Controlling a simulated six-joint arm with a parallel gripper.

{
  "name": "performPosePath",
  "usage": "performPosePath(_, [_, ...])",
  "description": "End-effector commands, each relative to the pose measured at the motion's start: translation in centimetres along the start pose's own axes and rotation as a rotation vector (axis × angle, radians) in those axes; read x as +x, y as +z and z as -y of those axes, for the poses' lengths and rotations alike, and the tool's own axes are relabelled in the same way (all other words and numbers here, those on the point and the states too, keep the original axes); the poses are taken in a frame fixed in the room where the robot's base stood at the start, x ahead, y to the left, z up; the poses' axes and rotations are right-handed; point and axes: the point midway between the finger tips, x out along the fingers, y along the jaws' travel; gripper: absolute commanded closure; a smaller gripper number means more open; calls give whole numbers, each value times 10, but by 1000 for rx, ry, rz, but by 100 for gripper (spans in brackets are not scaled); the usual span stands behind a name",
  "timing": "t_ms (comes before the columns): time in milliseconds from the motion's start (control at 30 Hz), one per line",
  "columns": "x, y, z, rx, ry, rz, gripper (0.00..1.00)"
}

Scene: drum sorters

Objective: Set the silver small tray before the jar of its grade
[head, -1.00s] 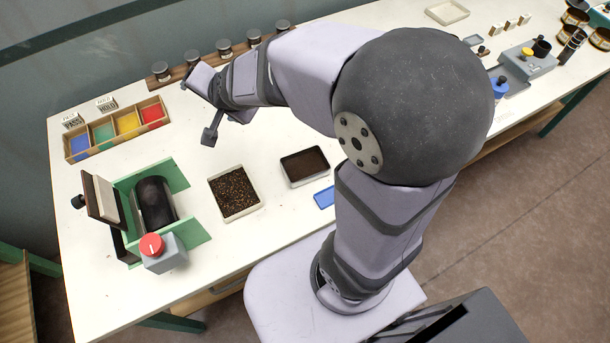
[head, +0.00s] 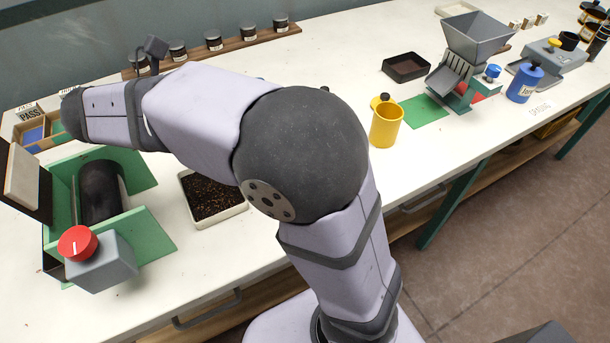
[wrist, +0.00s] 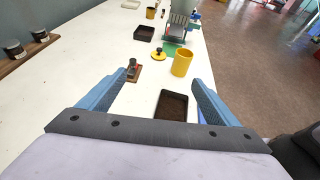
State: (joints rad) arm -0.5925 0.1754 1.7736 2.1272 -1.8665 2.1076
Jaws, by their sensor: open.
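In the head view my arm covers this tray, and the gripper's fingers cannot be made out. A row of dark-lidded jars (head: 213,40) stands on a wooden rack (head: 230,45) along the wall. Two of these jars (wrist: 39,35) show at the left in the wrist view. Their labels are too small to read.
A cream tray of coarse brown grains (head: 242,209) sits beside the green drum machine (head: 140,235). A yellow cup (head: 386,125), a dark tray (head: 407,67) and a grey hopper machine (head: 478,40) stand to the right. A small wooden-based item (wrist: 133,72) stands near the left finger.

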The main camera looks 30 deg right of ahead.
Motion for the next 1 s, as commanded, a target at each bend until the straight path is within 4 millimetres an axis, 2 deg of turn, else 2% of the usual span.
performPosePath(33, [-2, -12, 10, 26, -42, -11, 16])
performPosePath(100, [-7, -18, 23, 56, -92, -18, 16])
performPosePath(267, [-12, -22, 35, 82, -143, -25, 16])
performPosePath(567, [-9, -30, 36, 83, -145, -24, 16])
performPosePath(1000, [11, -80, 34, 82, -144, -24, 16])
